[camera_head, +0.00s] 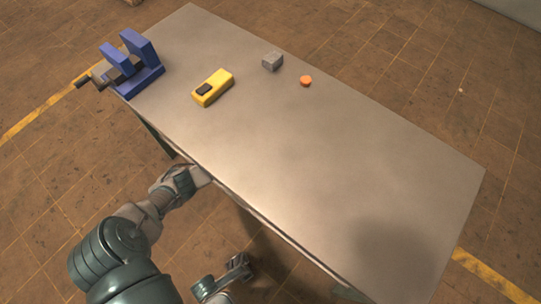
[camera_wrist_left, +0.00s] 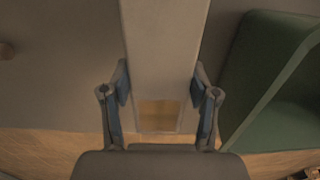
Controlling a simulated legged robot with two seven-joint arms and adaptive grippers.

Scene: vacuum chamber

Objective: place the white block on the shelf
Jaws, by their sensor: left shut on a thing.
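In the left wrist view a long pale block (camera_wrist_left: 162,50) runs between the two fingers of my left gripper (camera_wrist_left: 160,100). The fingers are shut on its sides. Its near end shows a brownish rectangular patch. In the head view my left gripper (camera_head: 188,180) is low beside the near left edge of the table (camera_head: 330,170). A small pale part of the block (camera_head: 202,175) shows beside it; the rest is hidden. No shelf can be made out for certain.
A blue vise (camera_head: 140,80) stands at the table's far left corner. A yellow device (camera_head: 212,88), a grey block (camera_head: 272,61) and an orange hexagonal piece (camera_head: 306,81) lie on the far half. The near half is clear. A green panel (camera_wrist_left: 275,75) is right of the block.

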